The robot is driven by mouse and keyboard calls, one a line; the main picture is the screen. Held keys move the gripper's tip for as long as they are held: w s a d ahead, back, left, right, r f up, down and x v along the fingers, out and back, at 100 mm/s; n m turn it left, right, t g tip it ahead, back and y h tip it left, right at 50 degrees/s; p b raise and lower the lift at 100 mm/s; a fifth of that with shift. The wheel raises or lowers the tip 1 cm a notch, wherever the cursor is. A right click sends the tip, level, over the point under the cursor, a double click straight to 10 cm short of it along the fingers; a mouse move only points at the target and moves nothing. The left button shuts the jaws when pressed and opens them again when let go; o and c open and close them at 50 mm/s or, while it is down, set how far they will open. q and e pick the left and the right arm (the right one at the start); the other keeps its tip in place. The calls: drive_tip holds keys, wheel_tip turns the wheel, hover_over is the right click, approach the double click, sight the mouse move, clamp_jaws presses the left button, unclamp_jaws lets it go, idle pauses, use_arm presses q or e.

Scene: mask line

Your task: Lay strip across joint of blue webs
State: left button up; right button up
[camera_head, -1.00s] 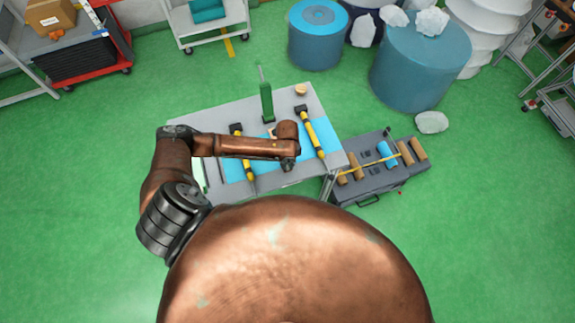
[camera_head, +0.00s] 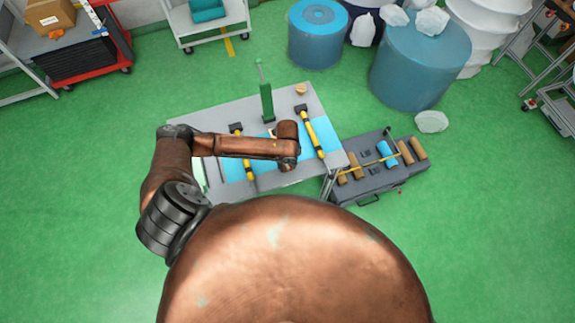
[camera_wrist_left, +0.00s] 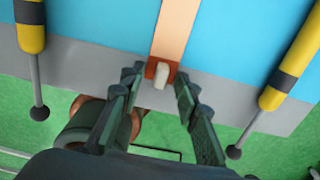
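Blue web (camera_head: 326,134) lies on a grey table, and it also shows in the left wrist view (camera_wrist_left: 110,22). A tan strip (camera_wrist_left: 176,28) lies over the blue in the left wrist view; its near end has a red-brown piece with a pale tab (camera_wrist_left: 161,74) at the table edge. My left gripper (camera_wrist_left: 158,80) is open, its two dark fingers on either side of this end with gaps visible. In the head view my left forearm and wrist hide the fingers and most of the strip. The joint of the webs is not clearly visible. My right gripper is not in view.
Two yellow-and-black bars (camera_head: 312,134) (camera_head: 243,152) lie across the blue web on either side of the strip. A green upright tool (camera_head: 266,101) stands at the table's back. A grey case with rolls (camera_head: 372,180) stands right. Blue drums (camera_head: 420,72) stand behind.

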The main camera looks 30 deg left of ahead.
use_arm(q)
wheel_tip(320, 180, up, 12)
idle(0.4)
drive_tip(key=shift+f, duration=0.15)
